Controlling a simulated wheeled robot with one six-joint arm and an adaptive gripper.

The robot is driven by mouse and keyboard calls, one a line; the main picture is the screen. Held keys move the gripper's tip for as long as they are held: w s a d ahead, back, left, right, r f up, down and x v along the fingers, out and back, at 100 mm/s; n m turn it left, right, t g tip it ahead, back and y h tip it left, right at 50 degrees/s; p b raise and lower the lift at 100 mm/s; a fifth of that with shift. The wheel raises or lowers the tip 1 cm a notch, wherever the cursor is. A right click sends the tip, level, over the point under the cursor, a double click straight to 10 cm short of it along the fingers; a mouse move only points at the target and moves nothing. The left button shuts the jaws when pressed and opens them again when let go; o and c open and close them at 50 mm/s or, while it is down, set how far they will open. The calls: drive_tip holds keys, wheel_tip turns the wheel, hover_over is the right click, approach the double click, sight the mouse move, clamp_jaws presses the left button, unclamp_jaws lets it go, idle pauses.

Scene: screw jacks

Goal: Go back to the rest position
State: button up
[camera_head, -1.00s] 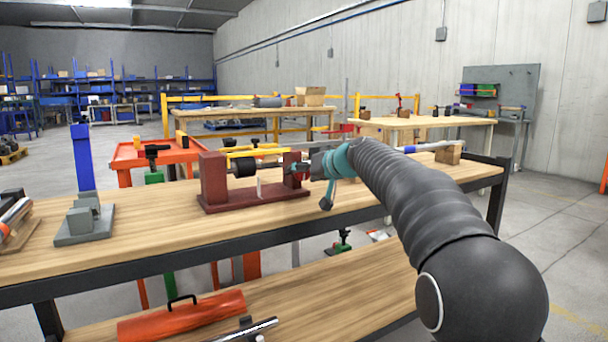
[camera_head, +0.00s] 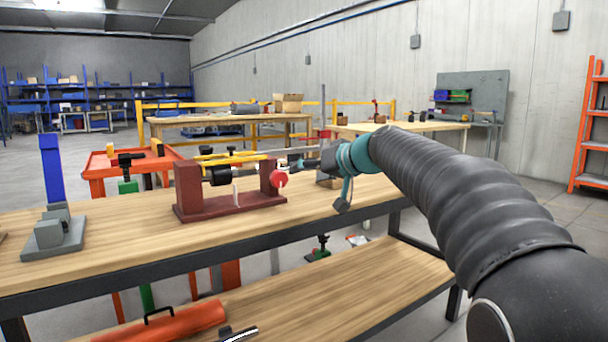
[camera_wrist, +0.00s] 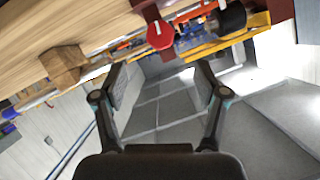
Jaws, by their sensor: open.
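My gripper (camera_wrist: 160,84) is open in the wrist view, with nothing between its two fingers. In the head view my gripper (camera_head: 303,163) is small and partly blends with the background, at the end of my arm, over the workbench (camera_head: 130,247). The dark red screw-jack stand (camera_head: 232,202) stands on the bench, with a black cylinder (camera_head: 220,176) and a red round knob (camera_head: 280,179) at its right end. In the wrist view the red knob (camera_wrist: 160,35) lies above and beyond the fingers, apart from them.
A grey block fixture (camera_head: 55,235) sits at the bench's left. A wooden block (camera_wrist: 66,66) shows on the bench in the wrist view. An orange toolbox (camera_head: 160,325) lies on the lower shelf. An orange rack (camera_head: 592,135) stands far right, with open floor before it.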

idle(0.3)
drive_tip(key=f+m, duration=0.1)
drive_tip(key=f, duration=0.2)
drive_tip(key=s+d+f+g+h, duration=0.1)
drive_tip(key=f, duration=0.2)
drive_tip(key=s+f+m+g, duration=0.1)
drive_tip(key=f, duration=0.2)
drive_tip(key=shift+s+d+f+m+h, duration=0.2)
drive_tip(key=shift+d+f+m+h, duration=0.1)
drive_tip(key=shift+d+f+h, duration=0.1)
drive_tip(key=s+d+f+m+g+h+p, duration=0.15)
drive_tip(key=s+d+f, duration=0.25)
drive_tip(key=s, duration=0.6)
drive_tip(key=s+d+f+g+h+p, duration=0.1)
drive_tip(key=s+d+f+h+p, duration=0.2)
drive_tip(key=s, duration=0.7)
drive_tip(key=s+d+f+g+h+p, duration=0.15)
drive_tip(key=s+d+f, duration=0.25)
drive_tip(key=s, duration=0.6)
drive_tip(key=s+d+r+t+h+p, duration=0.1)
drive_tip(key=s+d+r+p, duration=0.1)
drive_tip(key=s, duration=0.6)
drive_tip(key=shift+s+r+p, duration=0.25)
drive_tip(key=shift+s+p, duration=0.05)
drive_tip(key=shift+p, duration=0.1)
